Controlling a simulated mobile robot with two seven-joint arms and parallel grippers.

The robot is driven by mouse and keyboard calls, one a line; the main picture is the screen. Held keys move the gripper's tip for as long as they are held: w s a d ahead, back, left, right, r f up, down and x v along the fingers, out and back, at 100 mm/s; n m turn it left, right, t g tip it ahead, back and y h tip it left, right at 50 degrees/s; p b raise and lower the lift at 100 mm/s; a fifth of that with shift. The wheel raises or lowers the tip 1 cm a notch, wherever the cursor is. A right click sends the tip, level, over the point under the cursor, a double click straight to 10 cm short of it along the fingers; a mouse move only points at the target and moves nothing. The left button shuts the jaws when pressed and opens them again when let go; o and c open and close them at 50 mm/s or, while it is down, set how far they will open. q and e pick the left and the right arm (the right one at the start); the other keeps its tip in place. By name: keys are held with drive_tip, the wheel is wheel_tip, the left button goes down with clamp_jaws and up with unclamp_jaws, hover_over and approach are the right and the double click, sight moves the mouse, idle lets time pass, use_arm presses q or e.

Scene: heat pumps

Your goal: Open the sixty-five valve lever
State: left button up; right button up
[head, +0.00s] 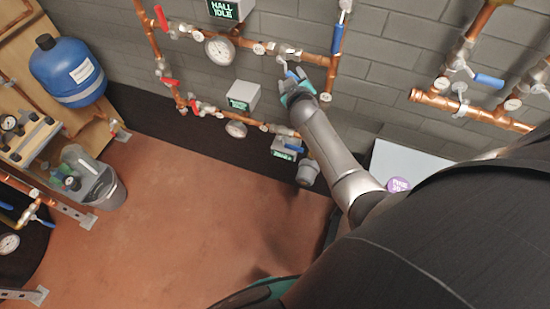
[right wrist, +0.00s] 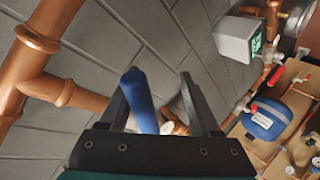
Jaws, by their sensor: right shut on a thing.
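My right gripper (head: 294,86) is at the brick wall, beside the copper pipework, in the head view. In the right wrist view a blue valve lever (right wrist: 139,98) stands between its two fingers, nearer the left finger. The gripper is shut on this lever. In the head view only a small blue part of the lever shows beside the fingers; the rest is hidden by the gripper. I cannot read a label that marks this valve as sixty-five. My left gripper is in neither view.
Another blue lever (head: 338,39) stands upright on the pipe just right of the gripper. Red levers (head: 161,17) and gauges (head: 219,50) line the pipes to the left. A grey display box (head: 243,97) sits below. A blue tank (head: 68,71) and a bucket (head: 92,178) are at left. The floor is clear.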

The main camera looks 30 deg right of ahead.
drive_tip(key=shift+w+a+f+m+t+b, duration=0.75)
drive_tip(key=shift+w+a+m+t+b, duration=1.65)
drive_tip(key=shift+b, duration=4.5)
drive_tip(key=d+p+v, duration=0.2)
drive_tip(key=p+v, duration=0.1)
drive_tip(key=v, duration=1.3)
drive_tip(key=s+a+f+g+y, duration=0.2)
drive_tip(key=s+a+f+g, duration=0.1)
drive_tip(key=f, duration=0.8)
drive_tip(key=s+a+f+n+g+y+p, duration=0.1)
drive_tip(key=s+a+f+g+y, duration=0.1)
drive_tip(key=f, duration=0.9)
drive_tip(key=s+a+g, duration=0.1)
drive_tip(key=s+a, duration=0.1)
drive_tip(key=shift+s+a+f+g, duration=0.2)
drive_tip(key=shift+s+a+g, duration=0.1)
drive_tip(key=shift+s, duration=0.1)
